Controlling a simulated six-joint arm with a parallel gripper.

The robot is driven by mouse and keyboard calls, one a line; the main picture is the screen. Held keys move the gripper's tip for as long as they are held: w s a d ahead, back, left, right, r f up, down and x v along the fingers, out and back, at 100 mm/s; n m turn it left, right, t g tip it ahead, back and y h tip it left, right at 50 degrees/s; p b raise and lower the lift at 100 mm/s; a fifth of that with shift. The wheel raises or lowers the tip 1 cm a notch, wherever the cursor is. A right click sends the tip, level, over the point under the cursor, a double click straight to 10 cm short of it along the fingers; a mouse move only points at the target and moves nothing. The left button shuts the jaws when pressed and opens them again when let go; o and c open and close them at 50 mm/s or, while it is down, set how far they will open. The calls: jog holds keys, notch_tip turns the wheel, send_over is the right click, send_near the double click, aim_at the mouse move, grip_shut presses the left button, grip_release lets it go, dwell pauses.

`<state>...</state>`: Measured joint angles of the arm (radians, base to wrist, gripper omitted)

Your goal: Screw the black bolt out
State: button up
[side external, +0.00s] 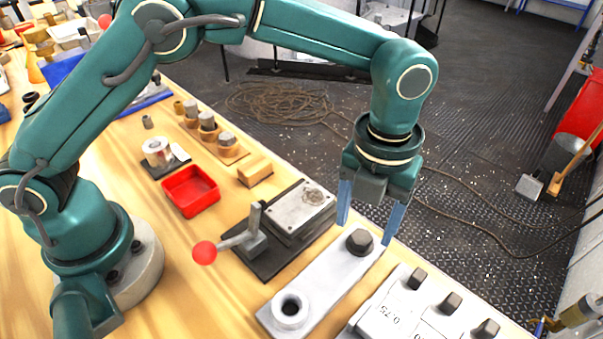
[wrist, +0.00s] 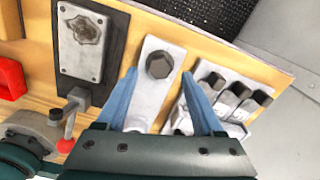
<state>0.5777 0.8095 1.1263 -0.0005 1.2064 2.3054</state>
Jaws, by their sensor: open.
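The black bolt (side external: 360,242) has a dark hex head and sits at the far end of a light grey plate (side external: 325,279). A round raised hole (side external: 291,309) is at the plate's near end. In the wrist view the bolt head (wrist: 160,64) lies ahead of and between my fingertips. My gripper (side external: 369,218) is open and empty, pointing down, with one blue finger on each side above the bolt. In the wrist view my gripper's fingers (wrist: 160,80) flank the plate. The bolt's shank is hidden.
A grey block with several dark hex pieces (side external: 418,278) stands right of the plate. A clamp with a red-ball lever (side external: 204,253) and a metal plate (side external: 302,208) stand left. A red tray (side external: 190,191) lies farther left. The table edge runs just behind the bolt.

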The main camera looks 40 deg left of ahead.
aim_at(361, 240)
jog(key=shift+f, duration=1.25)
grip_shut()
jog(key=shift+n, duration=0.3)
